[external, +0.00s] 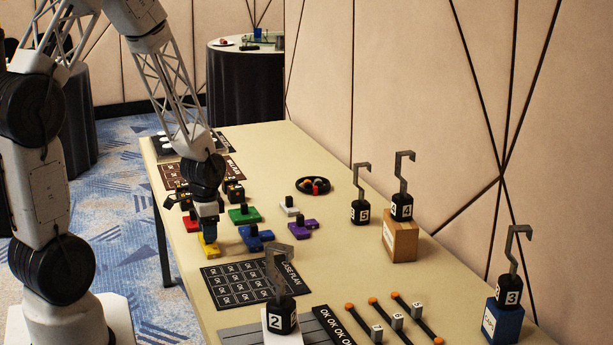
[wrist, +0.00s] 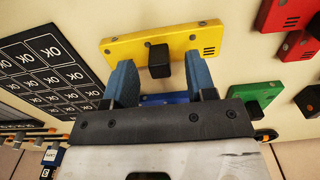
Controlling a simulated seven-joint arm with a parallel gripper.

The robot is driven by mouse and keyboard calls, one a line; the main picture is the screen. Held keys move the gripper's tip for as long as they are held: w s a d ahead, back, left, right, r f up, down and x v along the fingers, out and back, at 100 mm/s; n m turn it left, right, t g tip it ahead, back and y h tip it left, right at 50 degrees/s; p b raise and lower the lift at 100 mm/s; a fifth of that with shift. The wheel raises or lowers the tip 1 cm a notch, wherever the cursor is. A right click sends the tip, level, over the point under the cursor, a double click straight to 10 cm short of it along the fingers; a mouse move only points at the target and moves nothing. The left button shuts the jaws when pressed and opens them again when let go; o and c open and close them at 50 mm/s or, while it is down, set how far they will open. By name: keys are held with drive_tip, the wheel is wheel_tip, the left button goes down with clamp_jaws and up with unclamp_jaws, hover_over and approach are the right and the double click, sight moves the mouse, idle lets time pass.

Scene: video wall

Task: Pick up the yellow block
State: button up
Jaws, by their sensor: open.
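The yellow block (wrist: 125,49) is a flat yellow bar with a black knob (wrist: 159,60) on top, lying on the table. In the external view the yellow block (external: 210,251) shows partly below my gripper (external: 209,228). In the wrist view my gripper (wrist: 163,75) has its two blue fingers apart, one to each side of the black knob. The fingertips are close to the near edge of the yellow block; I cannot tell their exact height above it. Nothing is held between the fingers.
A blue block (external: 256,238) lies just right of the yellow one, with red (external: 191,222), green (external: 244,215) and purple (external: 298,228) blocks nearby. A black case-plan mat (external: 246,284) lies in front. Hooked, numbered weights (external: 403,206) stand on the right.

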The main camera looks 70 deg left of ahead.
drive_tip(key=shift+f, duration=0.8)
drive_tip(key=shift+c, duration=0.3)
clamp_jaws()
